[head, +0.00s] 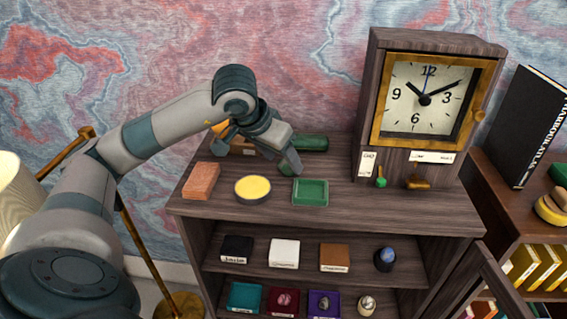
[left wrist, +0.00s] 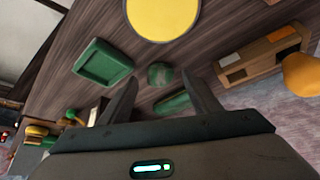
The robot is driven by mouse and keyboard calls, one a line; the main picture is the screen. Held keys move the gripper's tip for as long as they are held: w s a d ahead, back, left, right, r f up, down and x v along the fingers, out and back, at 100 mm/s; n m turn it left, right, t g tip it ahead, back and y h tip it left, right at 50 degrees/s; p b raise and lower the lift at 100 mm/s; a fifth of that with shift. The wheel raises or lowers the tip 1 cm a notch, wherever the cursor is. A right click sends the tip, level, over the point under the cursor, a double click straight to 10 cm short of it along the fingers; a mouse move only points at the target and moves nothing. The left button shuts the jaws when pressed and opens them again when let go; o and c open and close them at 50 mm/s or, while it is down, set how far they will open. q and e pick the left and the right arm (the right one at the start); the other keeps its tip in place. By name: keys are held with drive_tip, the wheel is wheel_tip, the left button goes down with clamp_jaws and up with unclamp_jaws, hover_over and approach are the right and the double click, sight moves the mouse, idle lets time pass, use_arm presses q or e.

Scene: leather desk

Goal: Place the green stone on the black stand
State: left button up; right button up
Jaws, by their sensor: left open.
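A small rounded green stone (left wrist: 160,75) lies on the cabinet top in the left wrist view, between the tips of my left gripper's fingers as seen there. In the head view I cannot make it out; my gripper seems to cover it. My left gripper (head: 284,164) is open and points down above the cabinet top, behind the green tray; its fingers also show in the left wrist view (left wrist: 158,82). I cannot tell whether they touch the stone. A square black stand (head: 236,249) with a white label sits on the upper shelf at left, with nothing on it. My right gripper is not in view.
The green tray (head: 310,192), a yellow round dish (head: 252,189) and an orange-brown block (head: 201,181) line the front. A green cylinder (head: 313,142) lies behind. A clock (head: 422,105) stands at right. White (head: 284,253) and brown (head: 334,258) stands share the shelf.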

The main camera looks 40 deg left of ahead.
use_arm(q)
drive_tip(key=b+v, duration=0.1)
drive_tip(key=v, duration=0.8)
drive_tip(key=shift+s+r, duration=0.2)
drive_tip(key=shift+r, duration=0.1)
